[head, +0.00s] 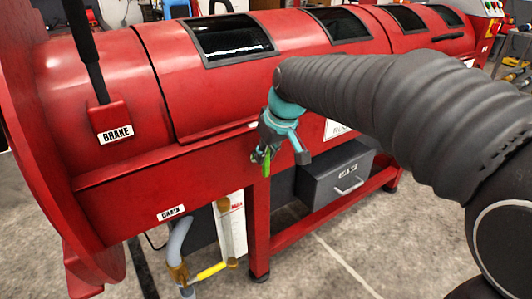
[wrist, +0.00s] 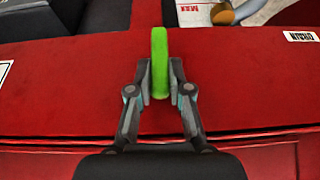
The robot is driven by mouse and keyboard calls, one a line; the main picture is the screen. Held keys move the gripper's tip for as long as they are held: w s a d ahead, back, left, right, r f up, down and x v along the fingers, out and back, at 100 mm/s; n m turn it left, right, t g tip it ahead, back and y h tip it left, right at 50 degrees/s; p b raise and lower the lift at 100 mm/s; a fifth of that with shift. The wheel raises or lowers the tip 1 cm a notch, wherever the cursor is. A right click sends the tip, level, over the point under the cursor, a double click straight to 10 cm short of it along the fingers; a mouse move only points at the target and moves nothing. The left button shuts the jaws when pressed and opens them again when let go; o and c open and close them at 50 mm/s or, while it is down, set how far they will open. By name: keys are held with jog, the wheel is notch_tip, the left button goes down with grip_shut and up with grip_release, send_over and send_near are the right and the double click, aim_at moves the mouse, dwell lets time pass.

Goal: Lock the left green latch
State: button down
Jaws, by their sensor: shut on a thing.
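The green latch (wrist: 159,50) is a bright green handle on the red machine's front. In the wrist view it lies between my two gripper fingers (wrist: 160,85), which are shut on it near its end. In the head view the green latch (head: 267,161) shows just below my gripper (head: 262,152), on the red front panel above a leg of the frame. The part of the latch between the fingers and its mount are partly hidden. Only this one green latch can be made out; whether it is locked I cannot tell.
The red machine drum (head: 150,75) with dark windows fills the back. A brake lever (head: 90,50) stands at left. A drain pipe with a yellow handle (head: 212,270) is below. A grey drawer box (head: 335,177) sits under the machine. The floor (head: 350,255) in front is clear.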

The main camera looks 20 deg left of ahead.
jog(key=shift+w+d+f+m+g+y+p, duration=0.15)
jog(key=shift+w+g+y+p, duration=0.1)
jog(key=shift+g+y, duration=0.3)
jog(key=shift+w+d+r+m+g+y+p, duration=0.1)
jog(key=shift+d+m+g+y+p, duration=0.1)
jog(key=shift+g+y, duration=0.3)
jog(key=shift+w+d+f+m+g+y+b, duration=0.25)
jog(key=shift+f+m+g+y, duration=0.3)
jog(key=shift+g+y, duration=1.05)
jog(key=shift+w+d+f+m+g+y+b, duration=0.1)
jog(key=shift+w+f+m+g+y+b, duration=0.2)
jog(key=shift+m+g+y, duration=0.85)
jog(key=shift+w+d+f+m+g+y+b, duration=0.2)
jog(key=shift+f+g+y, duration=0.35)
jog(key=shift+g+y, duration=1.5)
jog(key=shift+s+t+y, duration=0.1)
jog(key=shift+t+y, duration=0.25)
jog(key=shift+y, duration=0.1)
jog(key=c, duration=1.1)
grip_release()
